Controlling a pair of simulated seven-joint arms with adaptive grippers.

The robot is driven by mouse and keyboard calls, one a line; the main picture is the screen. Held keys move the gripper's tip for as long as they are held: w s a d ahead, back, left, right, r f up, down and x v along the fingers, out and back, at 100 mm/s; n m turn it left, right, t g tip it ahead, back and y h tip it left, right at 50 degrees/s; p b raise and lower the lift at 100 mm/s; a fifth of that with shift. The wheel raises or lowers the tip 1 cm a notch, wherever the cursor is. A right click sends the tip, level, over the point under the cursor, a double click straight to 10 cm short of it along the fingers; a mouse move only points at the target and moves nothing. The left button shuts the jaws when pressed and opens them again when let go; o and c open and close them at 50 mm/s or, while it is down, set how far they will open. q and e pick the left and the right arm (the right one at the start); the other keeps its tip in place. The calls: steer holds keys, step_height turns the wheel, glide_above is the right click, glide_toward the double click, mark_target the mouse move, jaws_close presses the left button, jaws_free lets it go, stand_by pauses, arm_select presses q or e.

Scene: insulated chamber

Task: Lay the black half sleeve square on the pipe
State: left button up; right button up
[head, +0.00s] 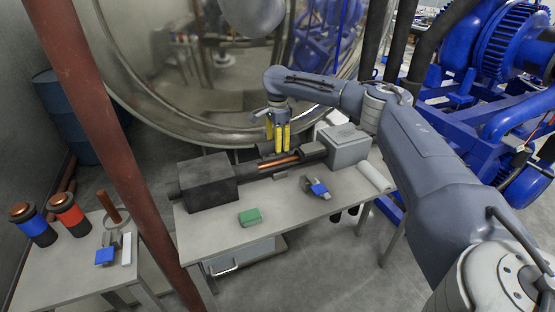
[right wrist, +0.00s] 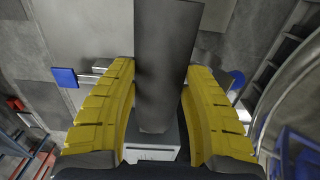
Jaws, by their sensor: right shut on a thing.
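My right gripper (head: 278,140), with yellow fingers, hangs fingers-down over the pipe on the bench. The pipe (head: 280,162) shows a copper-coloured stretch between dark parts. In the right wrist view, the black half sleeve (right wrist: 165,60) is a long dark piece lying between the two yellow fingers, which are shut on it. In the head view the sleeve is mostly hidden behind the fingers. I cannot tell whether it touches the pipe or how square it is to it. My left gripper is not in view.
A dark block (head: 208,182) stands at the bench's left end and a grey box (head: 343,146) at its right. A green block (head: 250,216) and a blue-handled tool (head: 318,188) lie in front. The brown post (head: 110,130) stands at left. The bench (head: 285,222) front is mostly clear.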

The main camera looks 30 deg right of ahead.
mark_target(277, 160)
steer(key=shift+f, duration=3.75)
steer(key=shift+c, duration=0.2)
steer(key=o, duration=1)
steer(key=shift+f, duration=0.1)
step_height(277, 160, up, 12)
steer(key=shift+r, duration=0.15)
